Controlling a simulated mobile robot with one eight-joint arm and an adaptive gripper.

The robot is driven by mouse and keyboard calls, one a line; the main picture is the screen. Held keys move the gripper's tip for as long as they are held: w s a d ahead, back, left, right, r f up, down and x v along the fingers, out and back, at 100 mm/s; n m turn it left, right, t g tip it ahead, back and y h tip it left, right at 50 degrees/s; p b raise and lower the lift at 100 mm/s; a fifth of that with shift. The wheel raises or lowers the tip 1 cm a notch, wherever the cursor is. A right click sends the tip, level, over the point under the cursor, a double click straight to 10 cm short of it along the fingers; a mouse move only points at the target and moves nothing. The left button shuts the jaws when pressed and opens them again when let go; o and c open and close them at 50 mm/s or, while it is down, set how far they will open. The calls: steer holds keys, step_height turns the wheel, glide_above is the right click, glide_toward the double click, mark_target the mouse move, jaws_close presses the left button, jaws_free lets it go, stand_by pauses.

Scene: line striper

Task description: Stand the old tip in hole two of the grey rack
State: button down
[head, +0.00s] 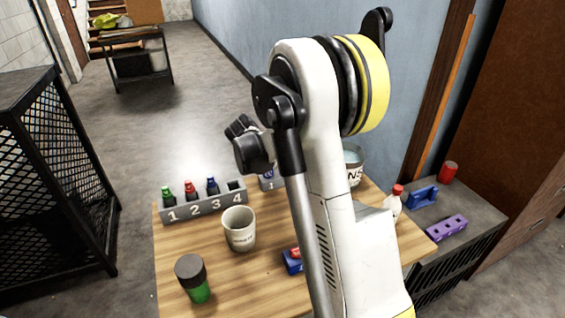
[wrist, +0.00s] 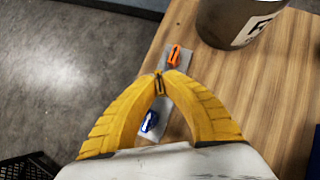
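A small narrow grey rack lies near the table edge in the wrist view (wrist: 168,100). An orange tip (wrist: 174,55) stands at its far end and a blue tip (wrist: 150,122) at its near end. My gripper (wrist: 160,78) is over the rack's middle, between them. Its yellow fingers come together on a small dark piece, which looks like the old tip; little of it shows. The hole below is hidden. In the head view, a part of this grey rack (head: 268,183), marked 1, shows beside my arm; my arm hides the rest and my fingers.
A larger grey rack (head: 205,207) numbered 1 to 4 holds green, red and blue bottles. A beige mug (head: 239,232) and a green dark-topped container (head: 193,280) stand on the table. A labelled bucket (wrist: 232,22) is close to the small rack. A side bench holds a purple block (head: 447,228).

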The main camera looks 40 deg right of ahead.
steer(key=shift+f+b, duration=0.7)
steer(key=shift+f, duration=0.35)
steer(key=c, duration=1.2)
jaws_free()
steer(key=shift+o, duration=0.2)
steer(key=p+v, duration=0.3)
steer(key=v, duration=0.4)
steer(key=shift+p, duration=0.35)
steer(key=shift+a, duration=0.1)
steer(key=s+a+r+m+t+y, duration=0.2)
steer(key=s+a+r+m+y, duration=0.1)
steer(key=s+a+m, duration=0.7)
steer(key=s+a+r+m+t+y, duration=0.3)
steer(key=s+a+r+m+y, duration=0.1)
steer(key=s+a+m, duration=0.7)
steer(key=s+a+r, duration=0.1)
steer(key=s+a, duration=0.1)
steer(key=a, duration=0.1)
steer(key=shift+s+a+r+y, duration=0.25)
steer(key=shift+s+r+y, duration=0.05)
steer(key=shift+s, duration=0.1)
